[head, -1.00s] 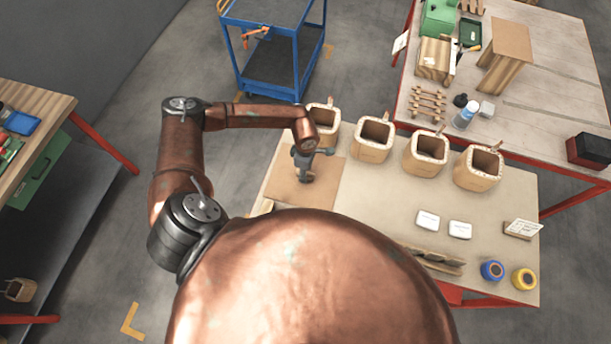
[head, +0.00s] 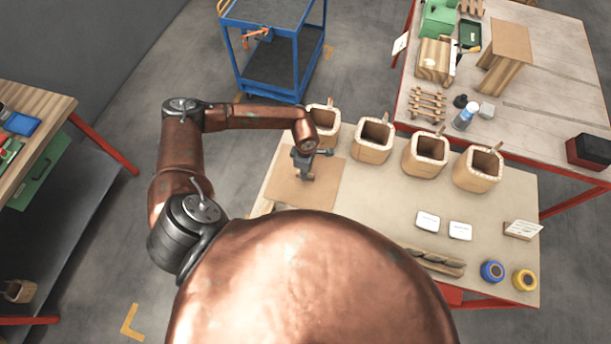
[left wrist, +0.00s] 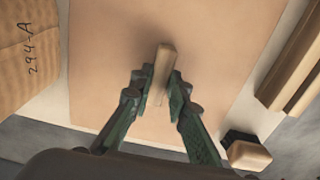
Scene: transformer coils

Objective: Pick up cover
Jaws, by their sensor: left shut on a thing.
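The cover appears to be the flat tan board (head: 285,188) at the left end of the middle table; it also fills much of the left wrist view (left wrist: 215,50). A small upright wooden block (left wrist: 163,66), like a handle, stands out from the middle of the board. My left gripper (left wrist: 162,90) is shut on this block, with one finger on each side. In the head view the left gripper (head: 306,172) is over the board, partly hidden by its own wrist. I cannot tell whether the board touches the table. My right gripper is not in view.
Several square wooden coils (head: 373,140) stand in a row behind and right of the board. White boxes (head: 428,221), a blue roll (head: 492,271) and a yellow roll (head: 524,280) sit to the right. A blue cart (head: 272,70) stands behind on the floor.

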